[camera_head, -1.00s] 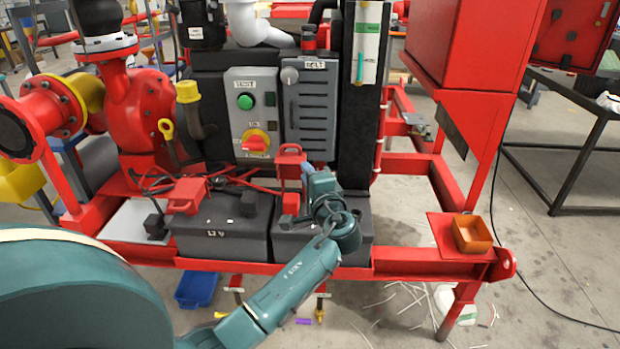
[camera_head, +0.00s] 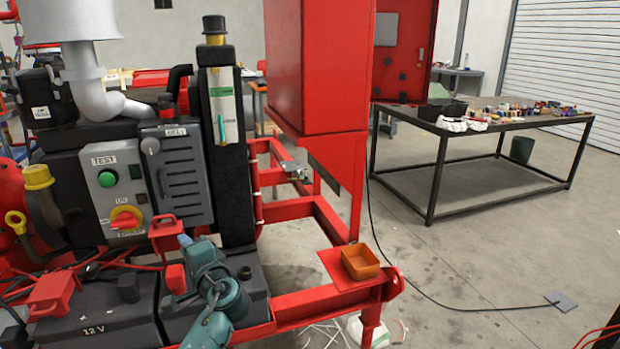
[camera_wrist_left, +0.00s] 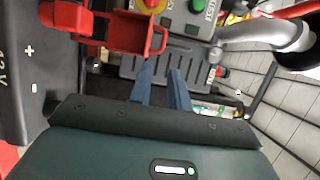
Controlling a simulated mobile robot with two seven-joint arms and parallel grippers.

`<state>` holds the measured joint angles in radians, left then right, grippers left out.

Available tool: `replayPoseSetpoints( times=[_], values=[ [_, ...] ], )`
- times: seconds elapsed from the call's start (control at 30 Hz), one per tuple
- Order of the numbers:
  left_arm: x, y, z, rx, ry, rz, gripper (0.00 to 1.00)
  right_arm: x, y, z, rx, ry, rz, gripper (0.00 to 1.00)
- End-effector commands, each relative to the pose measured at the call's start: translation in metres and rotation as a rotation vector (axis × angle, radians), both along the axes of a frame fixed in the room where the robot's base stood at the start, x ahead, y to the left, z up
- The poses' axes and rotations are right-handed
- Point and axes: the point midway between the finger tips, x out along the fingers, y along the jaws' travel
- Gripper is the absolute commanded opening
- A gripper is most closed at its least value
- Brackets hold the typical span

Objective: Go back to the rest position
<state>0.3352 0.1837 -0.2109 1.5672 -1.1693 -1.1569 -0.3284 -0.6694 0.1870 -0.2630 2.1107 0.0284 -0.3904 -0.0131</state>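My left gripper (camera_head: 188,243) is above the right-hand black battery in the head view, close beside a red battery clamp (camera_head: 165,234). In the left wrist view its two blue fingers (camera_wrist_left: 163,72) stand apart with nothing between them. The red clamp (camera_wrist_left: 135,38) is beyond and to the left of the fingers there. The grey ribbed BELT box (camera_wrist_left: 160,65) lies behind the fingertips. My right gripper is not in view.
The TEST panel (camera_head: 117,190) with its green button and red knob stands behind the batteries. An orange tray (camera_head: 360,263) sits on the red frame's corner. A red cabinet (camera_head: 318,65) rises above it. A dark-framed table (camera_head: 500,125) stands right, with open floor before it.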

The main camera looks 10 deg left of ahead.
Motion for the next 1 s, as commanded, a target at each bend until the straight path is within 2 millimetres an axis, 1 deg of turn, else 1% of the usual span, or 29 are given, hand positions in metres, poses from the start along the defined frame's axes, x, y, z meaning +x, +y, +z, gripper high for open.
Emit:
replayPoseSetpoints(
  times=[0.07, 0.13, 0.17, 0.2, 0.27, 0.3, 0.37, 0.4, 0.47, 0.5, 0.6, 0.7, 0.8, 0.83, 0.9, 1.0],
  values=[
    [-0.004, -0.006, -0.015, -0.033, 0.016, -0.034, 0.19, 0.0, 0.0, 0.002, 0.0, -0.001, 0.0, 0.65],
    [-0.011, -0.017, -0.04, -0.103, 0.038, -0.094, 0.19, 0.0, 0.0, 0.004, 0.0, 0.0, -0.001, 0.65],
    [-0.016, -0.024, -0.054, -0.145, 0.049, -0.128, 0.19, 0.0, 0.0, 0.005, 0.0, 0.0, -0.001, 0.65],
    [-0.025, -0.036, -0.075, -0.214, 0.065, -0.179, 0.19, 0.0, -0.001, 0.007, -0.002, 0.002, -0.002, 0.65],
    [-0.043, -0.057, -0.109, -0.342, 0.088, -0.26, 0.19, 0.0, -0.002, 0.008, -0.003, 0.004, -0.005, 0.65],
    [-0.059, -0.073, -0.13, -0.44, 0.099, -0.313, 0.19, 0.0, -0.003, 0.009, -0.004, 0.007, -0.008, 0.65],
    [-0.085, -0.099, -0.157, -0.595, 0.108, -0.382, 0.19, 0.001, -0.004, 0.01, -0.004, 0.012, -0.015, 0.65],
    [-0.106, -0.117, -0.172, -0.706, 0.111, -0.421, 0.19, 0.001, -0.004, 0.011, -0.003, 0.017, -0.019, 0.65],
    [-0.138, -0.144, -0.189, -0.879, 0.106, -0.465, 0.19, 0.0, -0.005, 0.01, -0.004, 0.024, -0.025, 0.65],
    [-0.16, -0.161, -0.196, -0.994, 0.098, -0.483, 0.19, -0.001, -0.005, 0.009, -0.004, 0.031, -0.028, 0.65],
    [-0.208, -0.194, -0.201, -1.255, 0.058, -0.497, 0.19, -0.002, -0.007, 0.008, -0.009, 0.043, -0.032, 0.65],
    [-0.242, -0.216, -0.197, -1.448, 0.012, -0.481, 0.19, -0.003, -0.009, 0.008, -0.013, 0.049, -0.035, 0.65],
    [-0.261, -0.227, -0.191, -1.566, -0.026, -0.461, 0.19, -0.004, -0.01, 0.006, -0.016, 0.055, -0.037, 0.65],
    [-0.264, -0.228, -0.19, -1.588, -0.033, -0.457, 0.19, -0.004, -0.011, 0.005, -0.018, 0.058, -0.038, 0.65],
    [-0.269, -0.231, -0.188, -1.618, -0.044, -0.45, 0.19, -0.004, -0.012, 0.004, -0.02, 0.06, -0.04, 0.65],
    [-0.27, -0.232, -0.188, -1.627, -0.048, -0.448, 0.19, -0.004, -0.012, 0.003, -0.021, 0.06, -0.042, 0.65]
  ],
)
